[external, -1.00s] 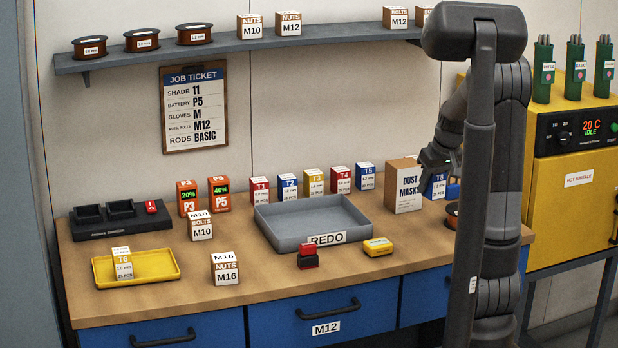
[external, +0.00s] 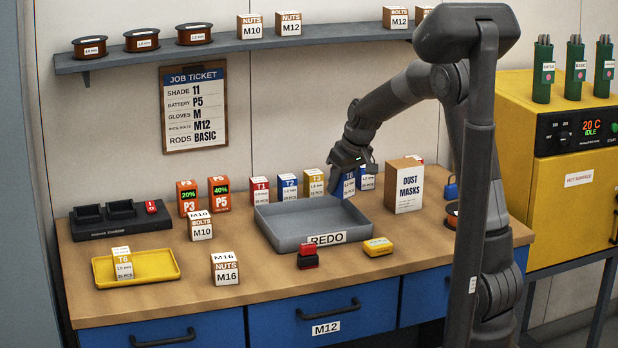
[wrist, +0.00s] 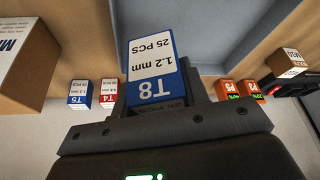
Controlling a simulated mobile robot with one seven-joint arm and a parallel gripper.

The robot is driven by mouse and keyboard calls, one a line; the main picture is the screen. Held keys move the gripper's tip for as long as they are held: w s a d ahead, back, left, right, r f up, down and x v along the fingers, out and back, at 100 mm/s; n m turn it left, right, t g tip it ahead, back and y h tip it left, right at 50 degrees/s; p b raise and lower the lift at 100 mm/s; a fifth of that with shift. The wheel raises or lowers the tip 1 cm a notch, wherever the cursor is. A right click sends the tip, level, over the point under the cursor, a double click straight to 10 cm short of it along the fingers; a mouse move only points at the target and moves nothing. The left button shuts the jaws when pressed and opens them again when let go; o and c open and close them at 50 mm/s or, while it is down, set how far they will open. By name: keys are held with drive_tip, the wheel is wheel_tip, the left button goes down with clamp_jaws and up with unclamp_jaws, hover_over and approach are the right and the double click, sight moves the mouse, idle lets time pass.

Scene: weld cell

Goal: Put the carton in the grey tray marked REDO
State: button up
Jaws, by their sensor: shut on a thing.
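The carton is a white and blue box labelled T8, 1.2 mm, 25 PCS; it shows large in the wrist view (wrist: 152,68) and small in the external view (external: 348,183). My gripper (external: 346,170) is shut on it, with one finger on each side in the wrist view. The grey tray (external: 280,236) marked REDO stands mid-bench and looks empty. The carton is held by the tray's back right corner in the external view; its exact height above the rim is hard to tell. The tray's floor (wrist: 215,28) shows beyond the carton in the wrist view.
T1 (external: 260,190), T2 (external: 287,187), T3 (external: 313,184) and T5 (external: 367,178) cartons line the tray's back. The dust masks box (external: 404,187) stands right of it.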

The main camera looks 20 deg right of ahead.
drive_tip(key=a+f, duration=0.1)
drive_tip(key=a, duration=0.1)
drive_tip(key=w+a+f, duration=0.1)
drive_tip(key=a+f, duration=0.1)
drive_tip(key=a, duration=0.1)
drive_tip(key=w+a+f, duration=0.1)
drive_tip(key=a, duration=0.1)
drive_tip(key=shift+w+a+f, duration=0.1)
drive_tip(key=shift+a+f, duration=0.1)
drive_tip(key=shift+f, duration=2.1)
drive_tip(key=shift+f, duration=0.15)
drive_tip(key=o, duration=1)
drive_tip(key=s+d+r, duration=0.3)
drive_tip(key=s+r, duration=0.2)
drive_tip(key=r, duration=0.3)
drive_tip(key=s+d+r, duration=0.3)
drive_tip(key=s+r, duration=0.2)
drive_tip(key=r, duration=0.3)
drive_tip(key=s+d+m, duration=0.1)
drive_tip(key=s+d, duration=0.2)
drive_tip(key=s, duration=0.5)
drive_tip(key=s+d+r+m+t+h, duration=0.1)
drive_tip(key=s+d, duration=0.3)
drive_tip(key=s, duration=0.4)
drive_tip(key=s+d+m, duration=0.2)
drive_tip(key=s+d, duration=0.1)
drive_tip(key=s, duration=0.6)
drive_tip(key=shift+d+r+h, duration=0.15)
drive_tip(key=shift+r+h, duration=0.25)
